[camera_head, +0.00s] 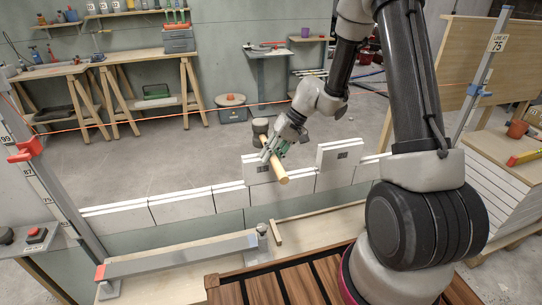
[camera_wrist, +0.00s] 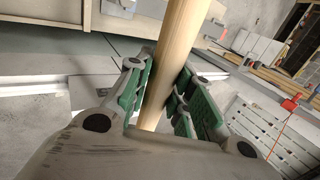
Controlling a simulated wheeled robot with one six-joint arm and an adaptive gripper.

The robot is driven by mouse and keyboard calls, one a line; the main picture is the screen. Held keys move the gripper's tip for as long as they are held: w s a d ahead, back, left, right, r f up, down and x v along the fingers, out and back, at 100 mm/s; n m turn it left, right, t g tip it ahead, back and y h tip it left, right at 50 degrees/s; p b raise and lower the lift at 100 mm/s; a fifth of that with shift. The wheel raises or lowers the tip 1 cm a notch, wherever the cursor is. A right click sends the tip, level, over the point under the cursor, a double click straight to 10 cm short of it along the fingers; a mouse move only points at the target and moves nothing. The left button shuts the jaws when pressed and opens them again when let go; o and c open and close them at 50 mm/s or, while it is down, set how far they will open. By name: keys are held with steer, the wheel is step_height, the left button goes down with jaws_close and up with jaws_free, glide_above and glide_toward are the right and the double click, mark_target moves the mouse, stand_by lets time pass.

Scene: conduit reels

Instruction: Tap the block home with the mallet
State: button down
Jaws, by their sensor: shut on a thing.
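My gripper (camera_head: 274,148) is shut on the wooden handle of the mallet (camera_head: 280,170). The mallet is tilted, its dark head (camera_head: 260,127) beyond the gripper and its bare handle end toward me, over the low wall. In the wrist view the pale handle (camera_wrist: 172,60) runs between the green-padded fingers (camera_wrist: 157,98); the mallet head is not identifiable there. A pale block with a dark patch (camera_head: 340,157) stands above the wall's top line, right of the mallet. Another raised block (camera_head: 251,171) is partly hidden behind the handle and gripper. I cannot tell which block is the task's.
The low wall of pale blocks (camera_head: 183,208) crosses the view. An orange line (camera_head: 150,117) stretches above it from a left post (camera_head: 48,185) toward a right post (camera_head: 485,70). The floor behind is open.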

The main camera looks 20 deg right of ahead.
step_height(320, 180, down, 5)
steer(key=shift+r, duration=2.4)
steer(key=shift+f, duration=0.1)
